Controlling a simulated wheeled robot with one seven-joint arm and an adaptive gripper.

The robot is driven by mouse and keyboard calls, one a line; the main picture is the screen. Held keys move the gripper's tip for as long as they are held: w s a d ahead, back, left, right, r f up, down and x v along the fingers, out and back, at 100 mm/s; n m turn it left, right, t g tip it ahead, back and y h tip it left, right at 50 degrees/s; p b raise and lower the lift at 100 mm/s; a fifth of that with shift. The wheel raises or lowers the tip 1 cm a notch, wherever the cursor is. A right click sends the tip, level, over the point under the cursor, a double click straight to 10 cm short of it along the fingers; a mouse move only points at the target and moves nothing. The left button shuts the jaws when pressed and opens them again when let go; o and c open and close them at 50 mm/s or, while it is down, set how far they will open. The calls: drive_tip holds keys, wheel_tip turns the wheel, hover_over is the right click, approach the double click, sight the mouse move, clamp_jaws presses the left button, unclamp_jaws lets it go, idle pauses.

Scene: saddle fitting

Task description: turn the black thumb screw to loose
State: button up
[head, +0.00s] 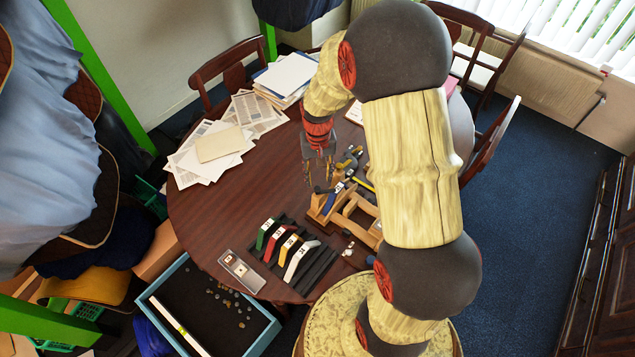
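My gripper (321,183) points down over the round table, just above the left end of a wooden frame (362,228). Its thin fingers are small in this view, and I cannot tell whether they are apart or closed on something. A small dark knob-like thing (320,189) shows right at the fingertips at the frame's upper left; it may be the black thumb screw, but it is too small to be sure. A blue piece with a white label (332,199) lies along the frame. My arm hides part of the table to the right.
Small tools lie behind the frame. Papers (212,148) cover the table's far left. A blue-rimmed crate (262,340) stands below the front edge. The table's left middle is bare.

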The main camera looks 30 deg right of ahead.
sight(318, 188)
drive_tip(key=shift+w+d+f, duration=0.25)
drive_tip(key=shift+w+f, duration=0.1)
drive_tip(key=shift+w, duration=0.3)
drive_tip(key=shift+w+f, duration=0.15)
drive_tip(key=shift+f, duration=0.1)
wheel_tip(318, 188, down, 7)
drive_tip(key=shift+f+b, duration=0.15)
drive_tip(key=shift+b, duration=0.15)
drive_tip(key=shift+c, duration=0.7)
drive_tip(key=c, duration=0.8)
clamp_jaws()
